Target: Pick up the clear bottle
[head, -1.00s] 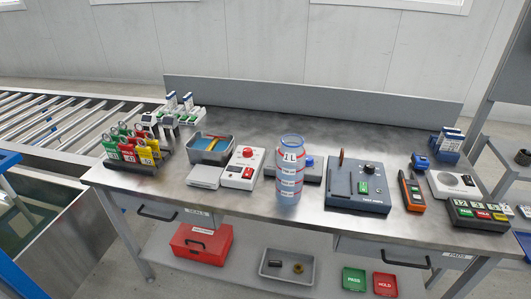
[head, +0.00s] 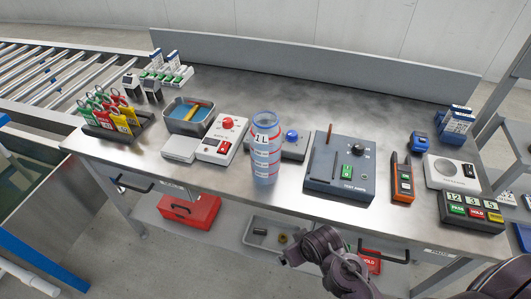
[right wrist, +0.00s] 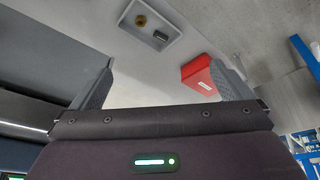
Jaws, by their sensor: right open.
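The clear bottle (head: 264,165) stands upright near the front edge of the steel table in the head view. It looks bluish, with red bands, white labels and a "1L" mark. My right arm shows at the bottom of the head view, below and to the right of the bottle, in front of the table edge. My right gripper (right wrist: 166,78) shows in the right wrist view with its two fingers wide apart and nothing between them. The bottle is not in the right wrist view. My left gripper is not in view.
Behind the bottle is a grey device with a blue knob (head: 292,136). A white box with a red button (head: 222,140) stands left, a dark test unit (head: 340,168) right. Below are a red case (head: 189,209) and a grey tray (right wrist: 172,12). Drawer handles jut from the front.

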